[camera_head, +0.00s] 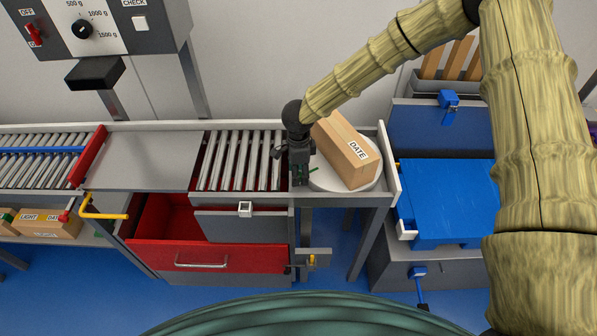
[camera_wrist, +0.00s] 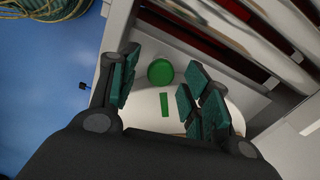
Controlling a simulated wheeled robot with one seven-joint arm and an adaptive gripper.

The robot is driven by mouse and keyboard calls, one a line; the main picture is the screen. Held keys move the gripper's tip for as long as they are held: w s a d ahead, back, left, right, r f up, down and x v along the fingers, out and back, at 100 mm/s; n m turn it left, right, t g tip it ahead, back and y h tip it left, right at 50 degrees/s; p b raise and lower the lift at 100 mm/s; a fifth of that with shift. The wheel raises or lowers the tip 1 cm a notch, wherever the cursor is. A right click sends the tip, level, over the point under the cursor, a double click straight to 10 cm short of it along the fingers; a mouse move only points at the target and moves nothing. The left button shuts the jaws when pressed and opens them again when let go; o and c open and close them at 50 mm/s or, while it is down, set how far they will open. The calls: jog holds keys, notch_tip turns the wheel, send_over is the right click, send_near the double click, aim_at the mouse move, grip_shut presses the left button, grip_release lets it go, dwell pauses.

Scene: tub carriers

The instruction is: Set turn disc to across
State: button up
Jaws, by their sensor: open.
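The turn disc (camera_head: 327,181) is a pale round plate in the end section of the roller line, right of the rollers. A brown box (camera_head: 345,150) marked DATE lies on it at a slant and covers much of it. My gripper (camera_head: 300,180) is open, pointing down at the disc's left edge. In the wrist view, a round green knob (camera_wrist: 161,72) and a green bar mark (camera_wrist: 164,104) show on the pale surface between the spread fingers of my gripper (camera_wrist: 163,92). The fingers appear apart from the knob. Whether the knob sits on the disc, I cannot tell.
Rollers (camera_head: 240,160) lie left of my gripper, with a grey plate (camera_head: 135,160) beyond. A white end rail (camera_head: 389,165) bounds the disc section on the right. A blue lid (camera_head: 450,200) stands further right. An open red drawer (camera_head: 200,255) is below.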

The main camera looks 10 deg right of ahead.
notch_tip(320, 180, up, 12)
jog(key=shift+f, duration=0.15)
dwell(0.3)
jog(key=shift+c, duration=0.2)
